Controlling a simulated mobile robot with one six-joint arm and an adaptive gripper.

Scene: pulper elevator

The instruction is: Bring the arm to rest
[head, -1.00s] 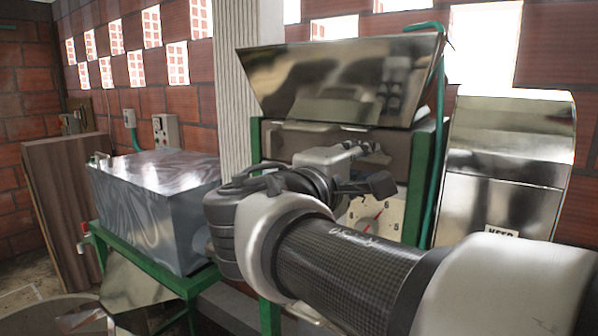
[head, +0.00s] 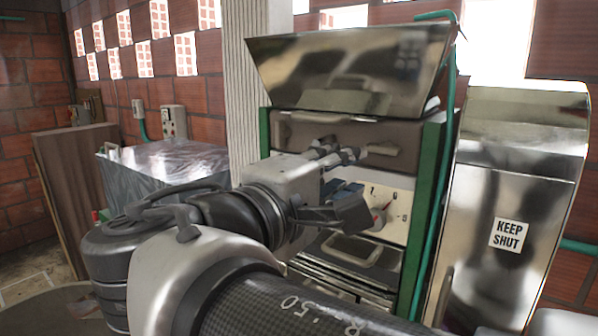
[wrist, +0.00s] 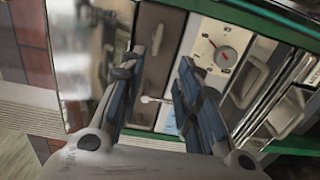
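My gripper (head: 343,172) is at the end of my raised arm, in front of the green-framed machine (head: 263,135). In the wrist view my gripper (wrist: 161,62) has its two dark blue-grey fingers spread apart with nothing held between them. Beyond the fingers is the machine's front, with a brown panel (wrist: 160,45) and a white dial plate (wrist: 222,42) with a red pointer. In the head view the dial plate (head: 398,205) is just right of my gripper and partly hidden. I cannot tell how large the gap to the machine is.
A shiny metal hopper (head: 345,70) tops the machine. A metal cover marked KEEP SHUT (head: 510,235) stands at right. A wrapped grey box (head: 170,165) and a brown board (head: 75,190) are at left. A ribbed column (head: 243,85) stands behind.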

